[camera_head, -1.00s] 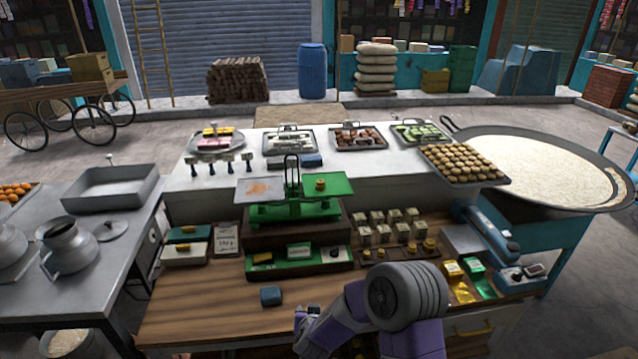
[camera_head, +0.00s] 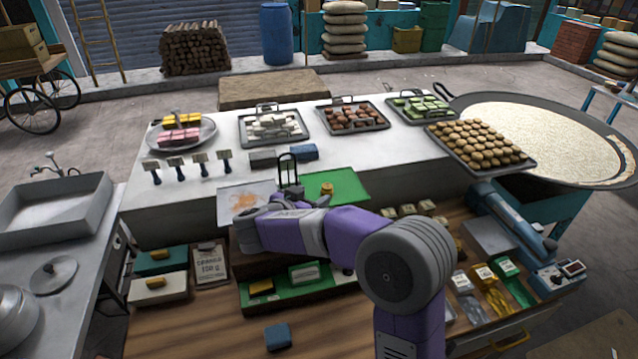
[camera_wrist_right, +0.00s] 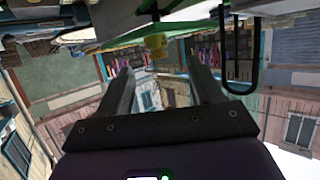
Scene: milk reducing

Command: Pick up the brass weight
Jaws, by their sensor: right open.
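A small brass weight (camera_head: 327,188) stands on the green right pan (camera_head: 350,184) of the balance scale. In the right wrist view the brass weight (camera_wrist_right: 155,42) shows beyond and between the fingertips, near the top, by the green pan (camera_wrist_right: 125,44). My right gripper (camera_head: 272,204) is in front of the scale, left of the weight in the head view. Its two fingers (camera_wrist_right: 160,78) are apart with nothing between them. My right arm hides much of the scale's stand. My left gripper is not in view.
The grey left pan (camera_head: 240,192) holds some orange-brown material. A thin black upright handle (camera_head: 288,160) stands between the pans, close to the gripper. Trays of sweets (camera_head: 272,126) line the white counter behind. A blue block (camera_head: 278,336) lies on the wooden counter.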

